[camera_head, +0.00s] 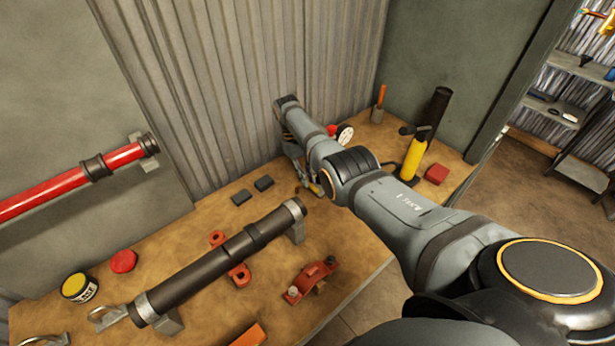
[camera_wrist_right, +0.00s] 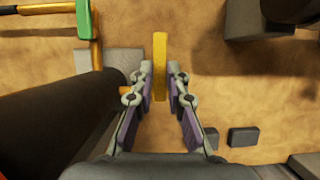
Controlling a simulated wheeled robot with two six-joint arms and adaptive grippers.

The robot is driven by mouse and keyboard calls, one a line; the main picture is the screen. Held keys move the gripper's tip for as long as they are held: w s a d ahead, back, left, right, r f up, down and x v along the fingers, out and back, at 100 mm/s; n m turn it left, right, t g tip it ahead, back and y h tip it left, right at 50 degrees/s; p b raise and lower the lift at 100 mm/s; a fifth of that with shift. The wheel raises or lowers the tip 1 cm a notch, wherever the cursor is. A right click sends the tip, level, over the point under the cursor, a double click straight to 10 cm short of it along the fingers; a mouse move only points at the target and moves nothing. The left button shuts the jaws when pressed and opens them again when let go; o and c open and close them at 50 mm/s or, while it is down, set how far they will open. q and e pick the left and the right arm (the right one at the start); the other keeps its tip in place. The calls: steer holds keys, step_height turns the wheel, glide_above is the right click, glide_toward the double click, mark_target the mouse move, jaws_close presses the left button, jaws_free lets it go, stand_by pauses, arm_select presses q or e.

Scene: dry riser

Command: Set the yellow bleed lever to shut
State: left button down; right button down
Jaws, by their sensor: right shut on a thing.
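The yellow bleed lever (camera_wrist_right: 160,50) is a straight yellow bar in the right wrist view, running up the picture between my fingertips, beside a dark pipe (camera_wrist_right: 55,125). My right gripper (camera_wrist_right: 158,78) is shut on it, with a fingertip on each side. In the head view my right gripper (camera_head: 314,180) reaches down past the far end of the dark pipe (camera_head: 225,255) on the bench. My own arm and gripper hide most of the lever there. Whether it stands at open or shut cannot be told. My left gripper is out of view.
The bench (camera_head: 200,235) holds a red clamp (camera_head: 310,280), a yellow-topped can (camera_head: 78,287), black pads (camera_head: 253,190), a gauge (camera_head: 345,134), a yellow cylinder (camera_head: 413,158) and a red block (camera_head: 436,174). A green handle (camera_wrist_right: 84,20) is near the gripper. A corrugated wall (camera_head: 240,70) stands behind.

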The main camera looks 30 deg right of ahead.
stand_by(0.4)
steer(key=c, duration=1.3)
jaws_free()
